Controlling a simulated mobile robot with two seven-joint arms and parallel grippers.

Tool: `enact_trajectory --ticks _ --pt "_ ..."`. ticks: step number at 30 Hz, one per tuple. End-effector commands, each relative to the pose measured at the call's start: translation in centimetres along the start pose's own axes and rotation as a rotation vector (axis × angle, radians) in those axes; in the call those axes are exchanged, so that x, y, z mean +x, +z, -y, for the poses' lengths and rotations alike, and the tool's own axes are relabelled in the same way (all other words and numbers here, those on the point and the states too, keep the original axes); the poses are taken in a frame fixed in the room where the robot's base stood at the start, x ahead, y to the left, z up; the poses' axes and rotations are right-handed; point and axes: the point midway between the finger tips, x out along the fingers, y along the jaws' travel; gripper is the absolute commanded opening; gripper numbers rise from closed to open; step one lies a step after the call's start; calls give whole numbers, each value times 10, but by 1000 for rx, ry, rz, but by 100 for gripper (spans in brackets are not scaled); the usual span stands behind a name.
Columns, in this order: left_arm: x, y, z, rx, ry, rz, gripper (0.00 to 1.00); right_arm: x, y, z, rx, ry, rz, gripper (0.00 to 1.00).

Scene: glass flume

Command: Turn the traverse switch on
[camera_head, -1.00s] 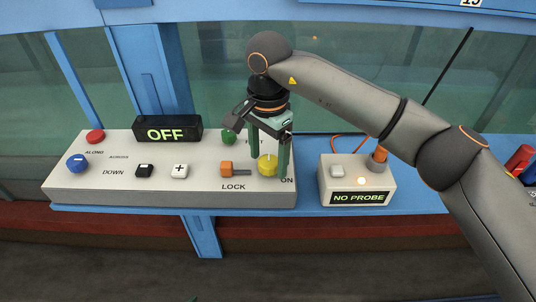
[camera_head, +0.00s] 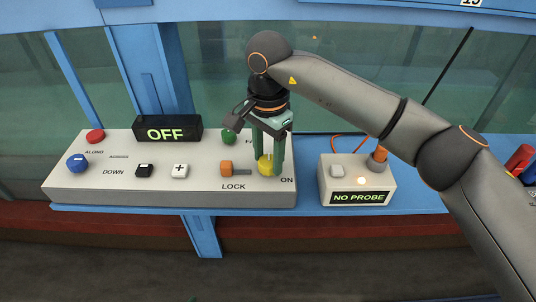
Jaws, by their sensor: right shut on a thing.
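The control box (camera_head: 120,180) is a pale sloped panel on a blue ledge. A black display (camera_head: 167,129) at its back reads OFF in green. The yellow knob (camera_head: 264,168) is at the panel's right end, beside the printed word ON. My right gripper (camera_head: 267,165) points down over it, its green fingers shut on the yellow knob, which they partly cover. My left gripper is not in view.
An orange LOCK lever (camera_head: 227,168) sits just left of the knob, and a green knob (camera_head: 228,137) behind it. A smaller box (camera_head: 356,182) reading NO PROBE stands to the right. Black and white buttons, a blue knob (camera_head: 77,163) and a red knob (camera_head: 95,136) lie further left.

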Motion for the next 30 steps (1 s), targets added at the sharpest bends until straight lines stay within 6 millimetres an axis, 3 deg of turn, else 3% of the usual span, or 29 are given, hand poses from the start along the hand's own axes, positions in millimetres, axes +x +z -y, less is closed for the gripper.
enact_trajectory --ticks 14,30 --pt "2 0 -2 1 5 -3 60 0 0 0 125 0 -2 0" --pt "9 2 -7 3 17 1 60 0 -1 1 612 -1 -3 0"
